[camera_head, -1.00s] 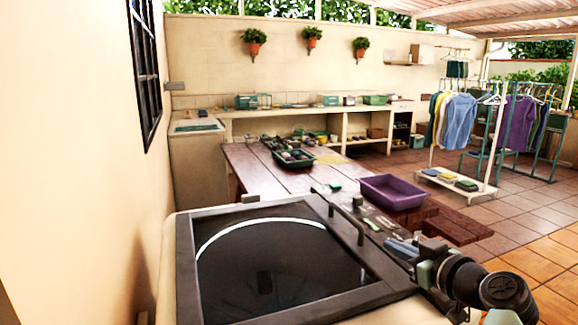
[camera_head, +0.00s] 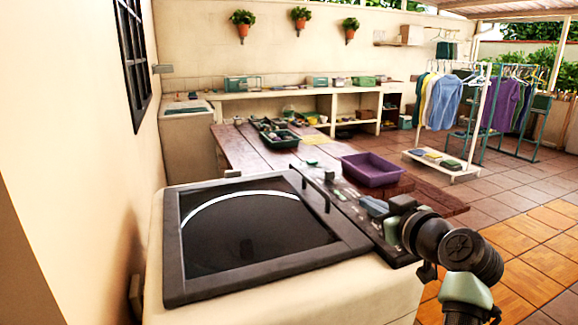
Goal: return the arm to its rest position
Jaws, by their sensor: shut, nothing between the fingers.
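Part of my arm shows at the lower right. Its dark round joint (camera_head: 472,252) and a grey-green link (camera_head: 466,290) below it are in front of the right end of the white washing machine. The arm looks bent, and its lower part runs out of the bottom of the picture. I make out no gripper fingers in this view.
The washing machine (camera_head: 385,305) with a dark glass lid (camera_head: 255,240) stands close in front. Beyond it are a wooden table (camera_head: 240,152), a purple tub (camera_head: 372,170) and a clothes rack (camera_head: 482,125). A wall rises at left. Tiled floor (camera_head: 535,225) is open at right.

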